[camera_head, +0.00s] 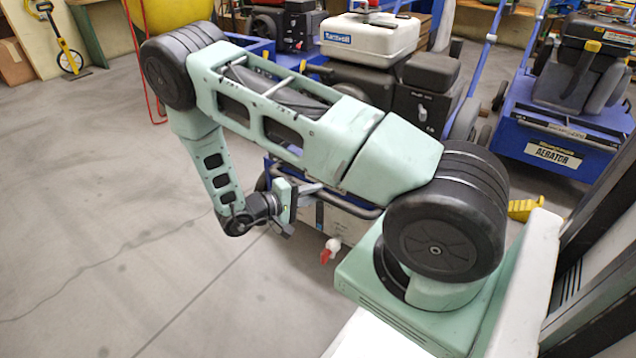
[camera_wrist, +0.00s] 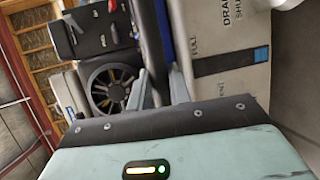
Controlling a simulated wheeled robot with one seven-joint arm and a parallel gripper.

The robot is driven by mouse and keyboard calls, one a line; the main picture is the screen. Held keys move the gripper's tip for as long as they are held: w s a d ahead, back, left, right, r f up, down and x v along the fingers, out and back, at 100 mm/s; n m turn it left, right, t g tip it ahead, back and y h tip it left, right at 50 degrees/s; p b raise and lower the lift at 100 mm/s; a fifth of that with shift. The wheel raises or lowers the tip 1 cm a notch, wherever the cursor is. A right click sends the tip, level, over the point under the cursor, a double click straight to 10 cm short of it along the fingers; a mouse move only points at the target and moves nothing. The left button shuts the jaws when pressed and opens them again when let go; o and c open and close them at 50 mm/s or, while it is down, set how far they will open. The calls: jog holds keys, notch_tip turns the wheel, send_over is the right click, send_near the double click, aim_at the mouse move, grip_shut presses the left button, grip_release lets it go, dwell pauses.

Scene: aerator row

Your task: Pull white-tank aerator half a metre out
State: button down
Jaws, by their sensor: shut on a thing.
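The white-tank aerator (camera_head: 425,100) stands behind my arm, with its white tank (camera_head: 368,38) on top and a black engine. Its lower front is largely hidden by my arm in the head view. Beside the bar is a pale box (camera_wrist: 218,85) with printed words and a dark strap.
A second blue aerator (camera_head: 555,150) stands to the right, close by, and another blue machine (camera_head: 285,30) to the left behind. A red-and-white tap (camera_head: 330,250) sticks out low at the front. A yellow object (camera_head: 523,208) lies at right. The grey floor (camera_head: 120,230) at left is open.

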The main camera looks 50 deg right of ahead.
jog(key=c, duration=1.6)
grip_release()
jog(key=shift+d+f, duration=0.15)
jog(key=shift+d, duration=0.15)
jog(key=shift+o, duration=0.2)
jog(key=shift+w, duration=0.1)
jog(key=p+v, duration=0.6)
jog(key=v, duration=1.1)
jog(key=shift+a, duration=0.2)
jog(key=shift+w, duration=0.1)
